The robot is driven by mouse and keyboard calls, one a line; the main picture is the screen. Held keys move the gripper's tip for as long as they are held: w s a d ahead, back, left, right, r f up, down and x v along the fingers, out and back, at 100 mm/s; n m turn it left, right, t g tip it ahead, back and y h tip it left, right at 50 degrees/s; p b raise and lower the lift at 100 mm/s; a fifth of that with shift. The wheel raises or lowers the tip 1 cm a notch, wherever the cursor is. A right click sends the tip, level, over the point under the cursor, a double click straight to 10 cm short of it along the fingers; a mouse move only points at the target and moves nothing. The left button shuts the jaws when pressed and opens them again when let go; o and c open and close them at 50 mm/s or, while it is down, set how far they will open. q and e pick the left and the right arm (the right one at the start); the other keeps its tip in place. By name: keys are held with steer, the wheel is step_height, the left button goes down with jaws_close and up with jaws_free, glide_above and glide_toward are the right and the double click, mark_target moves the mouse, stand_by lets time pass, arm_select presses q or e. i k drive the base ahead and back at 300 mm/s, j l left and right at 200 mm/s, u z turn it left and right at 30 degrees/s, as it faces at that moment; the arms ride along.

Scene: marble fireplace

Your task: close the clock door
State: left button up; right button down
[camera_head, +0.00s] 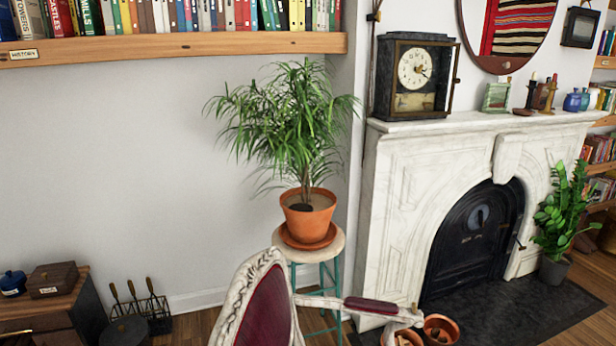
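A dark, box-shaped clock (382,78) stands upright at the left end of the white marble mantel. Its pale round dial (414,68) faces forward. A thin dark-framed panel (453,80) at the clock's right side looks like the clock door, standing open and seen nearly edge-on. How far it is open is hard to tell at this size. Neither of my grippers is in view.
A potted plant (309,217) on a stool stands left of the fireplace. A red-upholstered chair (270,310) occupies the front centre. A bookshelf (180,46) hangs upper left.

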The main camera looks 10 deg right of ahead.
mark_target(454, 80)
steer(key=k+l+u, duration=0.1)
steer(key=l, duration=0.35)
steer(key=k+l+u, duration=0.15)
steer(key=l, duration=0.35)
steer(key=k+l+u, duration=0.1)
steer(key=l, duration=0.35)
steer(key=k+l+u, duration=0.15)
steer(key=l, duration=0.25)
steer(key=k+l+u, duration=0.1)
steer(key=l, duration=0.35)
steer(key=k+l+u, duration=0.15)
steer(key=k+l, duration=0.15)
steer(key=i+l+u, duration=0.25)
steer(key=l, duration=0.75)
steer(key=l+u, duration=0.25)
steer(key=l, duration=0.75)
